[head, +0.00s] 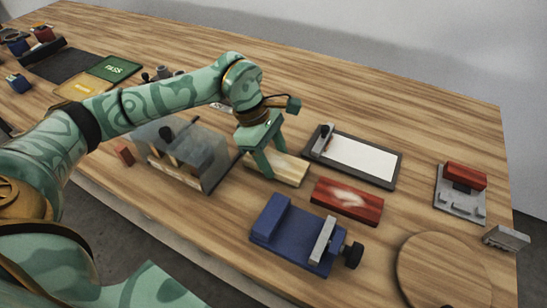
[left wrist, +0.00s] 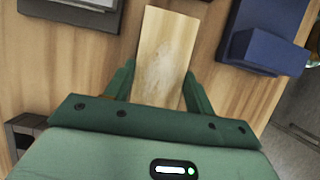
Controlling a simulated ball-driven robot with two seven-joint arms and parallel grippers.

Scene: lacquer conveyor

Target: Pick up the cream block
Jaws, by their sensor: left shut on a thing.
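The cream block (head: 287,169) is a pale, flat wooden block in the middle of the table in the head view. It also shows in the left wrist view (left wrist: 163,50), running up from between the fingers. My left gripper (head: 268,168) reaches down onto it and is shut on it, with one finger on each side. In the left wrist view my left gripper (left wrist: 157,88) has its fingers against the block's long sides. Whether the block is clear of the table cannot be told. My right gripper is not in view.
A red block (head: 346,200) lies close to the right of the cream block. A blue vise (head: 290,236) stands in front, a grey-framed white board (head: 365,158) behind. A clear-sided box (head: 205,165) stands to the left. A round wooden disc (head: 440,275) lies at the front right.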

